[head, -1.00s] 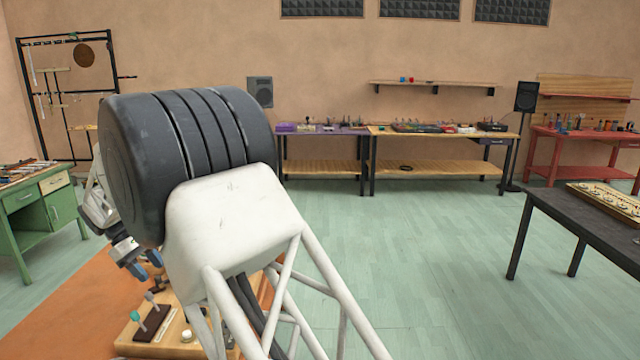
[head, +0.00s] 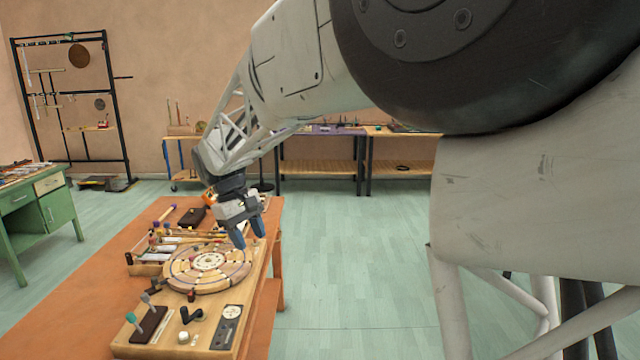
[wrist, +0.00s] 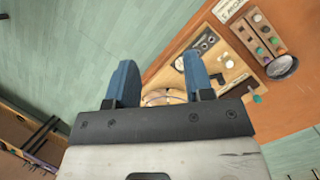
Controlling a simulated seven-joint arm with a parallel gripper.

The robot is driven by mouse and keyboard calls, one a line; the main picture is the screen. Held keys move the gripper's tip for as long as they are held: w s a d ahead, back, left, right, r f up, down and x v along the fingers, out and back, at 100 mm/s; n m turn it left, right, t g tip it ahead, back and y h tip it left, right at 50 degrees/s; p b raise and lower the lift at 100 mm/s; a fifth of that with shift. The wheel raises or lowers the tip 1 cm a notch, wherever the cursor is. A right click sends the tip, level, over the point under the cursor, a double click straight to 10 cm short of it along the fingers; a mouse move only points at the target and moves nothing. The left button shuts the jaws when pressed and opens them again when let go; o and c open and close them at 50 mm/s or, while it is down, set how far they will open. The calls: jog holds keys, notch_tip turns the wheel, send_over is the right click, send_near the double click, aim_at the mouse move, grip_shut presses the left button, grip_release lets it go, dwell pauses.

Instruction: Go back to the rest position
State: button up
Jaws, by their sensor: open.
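My gripper (head: 250,234) hangs from my arm at the centre-left of the head view, above the right edge of the wooden board. Its two blue fingers point down and stand apart, with nothing between them. In the wrist view the open fingers (wrist: 160,85) also show empty, with part of the board beyond them. A round wooden disc instrument (head: 208,262) lies on the board just left of and below the gripper. I cannot tell the exact height of the fingertips above the board.
The board (head: 262,285) rests on an orange table (head: 60,310). It carries a dark block with upright pegs (head: 150,325), a black V-shaped piece (head: 192,315) and a grey panel (head: 228,325). Green floor (head: 350,260) is open to the right. A green cabinet (head: 55,205) stands left.

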jog(key=s+d+r+m+y, duration=0.1)
jog(key=s+d, duration=0.2)
jog(key=d, duration=0.4)
jog(key=s+d+r+m, duration=0.1)
jog(key=s+d+r, duration=0.1)
jog(key=s+d, duration=0.3)
jog(key=s+d+f+m+t+y, duration=0.1)
jog(key=s+d+f+m+t, duration=0.1)
jog(key=s+d, duration=0.9)
jog(key=s+d+f+m+t+y, duration=0.1)
jog(key=s+d+f+m, duration=0.3)
jog(key=s+d, duration=0.7)
jog(key=s+m+t, duration=0.1)
jog(key=s, duration=0.3)
jog(key=shift+d+f+m+y, duration=0.2)
jog(key=shift+d+m+y, duration=0.1)
jog(key=shift+w, duration=0.1)
